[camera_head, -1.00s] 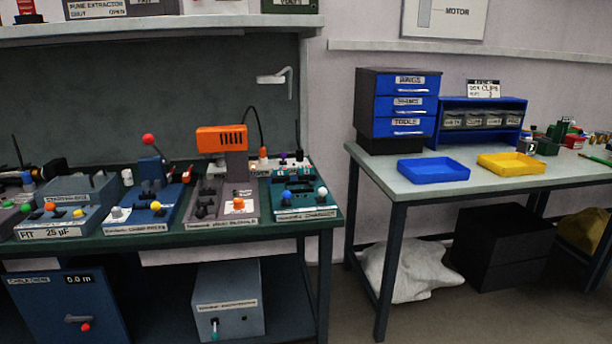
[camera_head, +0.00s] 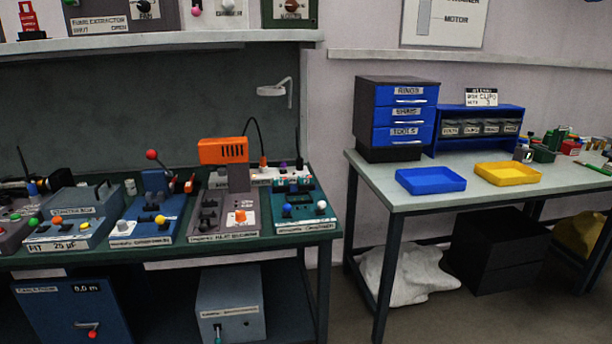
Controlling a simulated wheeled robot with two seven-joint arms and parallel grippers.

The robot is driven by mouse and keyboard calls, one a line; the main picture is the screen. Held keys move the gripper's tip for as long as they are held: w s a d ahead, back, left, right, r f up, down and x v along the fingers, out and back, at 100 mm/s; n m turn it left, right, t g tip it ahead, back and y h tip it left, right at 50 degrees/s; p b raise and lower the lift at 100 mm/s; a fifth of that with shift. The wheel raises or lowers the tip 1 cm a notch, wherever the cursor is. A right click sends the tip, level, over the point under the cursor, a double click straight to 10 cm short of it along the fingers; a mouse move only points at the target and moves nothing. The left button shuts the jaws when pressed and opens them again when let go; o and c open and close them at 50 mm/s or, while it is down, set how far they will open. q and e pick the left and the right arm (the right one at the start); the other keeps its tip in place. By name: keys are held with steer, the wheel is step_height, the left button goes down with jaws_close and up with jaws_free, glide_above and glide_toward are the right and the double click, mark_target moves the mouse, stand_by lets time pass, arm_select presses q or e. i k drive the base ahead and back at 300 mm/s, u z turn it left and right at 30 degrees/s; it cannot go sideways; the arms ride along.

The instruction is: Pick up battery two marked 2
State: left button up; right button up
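I cannot make out a battery marked 2 in the head view. Small green and red items (camera_head: 562,137) are clustered at the back right of the right-hand table, too small to read. A small dark item with a light top (camera_head: 523,152) stands beside a green box (camera_head: 544,153) there. Neither of my grippers is in view.
The right table (camera_head: 408,196) holds a blue tray (camera_head: 431,187), a yellow tray (camera_head: 507,180), a blue drawer cabinet (camera_head: 403,113) and a rack of bins (camera_head: 483,127). The left bench (camera_head: 290,238) carries several machines. A white sack (camera_head: 412,277) and dark box (camera_head: 500,250) stand underneath.

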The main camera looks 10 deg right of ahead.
mark_target(305, 182)
steer(key=z, duration=0.15)
steer(key=i, duration=1.25)
steer(key=u, duration=0.15)
